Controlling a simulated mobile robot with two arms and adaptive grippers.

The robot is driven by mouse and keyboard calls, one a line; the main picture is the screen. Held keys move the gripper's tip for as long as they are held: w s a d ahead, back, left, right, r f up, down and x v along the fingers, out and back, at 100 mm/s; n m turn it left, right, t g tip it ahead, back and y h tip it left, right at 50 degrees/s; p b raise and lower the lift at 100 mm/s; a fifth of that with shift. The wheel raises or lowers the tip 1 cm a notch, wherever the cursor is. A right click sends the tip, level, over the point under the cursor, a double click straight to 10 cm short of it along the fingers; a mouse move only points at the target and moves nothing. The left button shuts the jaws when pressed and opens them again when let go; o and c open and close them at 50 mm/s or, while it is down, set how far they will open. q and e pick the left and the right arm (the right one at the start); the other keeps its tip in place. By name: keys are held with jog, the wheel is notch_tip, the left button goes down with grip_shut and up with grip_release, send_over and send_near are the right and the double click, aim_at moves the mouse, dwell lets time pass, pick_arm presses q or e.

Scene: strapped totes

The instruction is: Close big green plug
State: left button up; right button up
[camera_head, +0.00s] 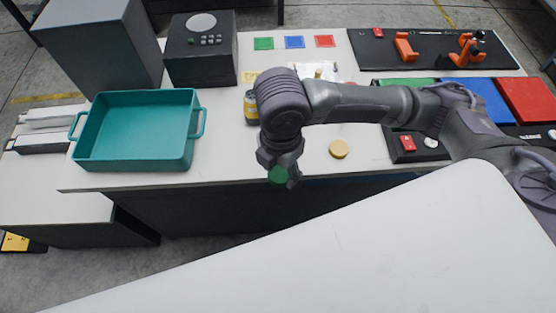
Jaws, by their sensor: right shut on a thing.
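My right gripper (281,181) hangs at the front edge of the long white table, its arm coming in from the right. It is shut on a round green piece, which looks like the big green plug (278,174). The gripper's fingers and wrist partly cover the green piece. I cannot tell whether the piece touches the table edge or is held clear of it. The opening that it fits is not clearly seen. My left gripper is not in view.
A teal tote (135,157) stands on the left of the table. A yellow disc (339,148) lies right of the gripper. A yellow jar (250,106) is partly behind my arm. Dark boxes stand at the back left. Green, blue and red panels (475,97) lie at right.

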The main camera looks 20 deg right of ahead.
dwell(0.3)
jog(key=m, duration=0.2)
jog(key=d+m, duration=0.1)
jog(key=shift+w+r, duration=0.35)
jog(key=w+d+r+m, duration=0.1)
jog(key=d+r+m, duration=0.1)
jog(key=m, duration=0.8)
jog(key=w+d+r+m, duration=0.1)
jog(key=d+m, duration=0.3)
jog(key=m, duration=0.6)
jog(key=shift+w+d+r+m, duration=0.3)
jog(key=shift+w+r+m, duration=0.1)
jog(key=shift+r, duration=0.25)
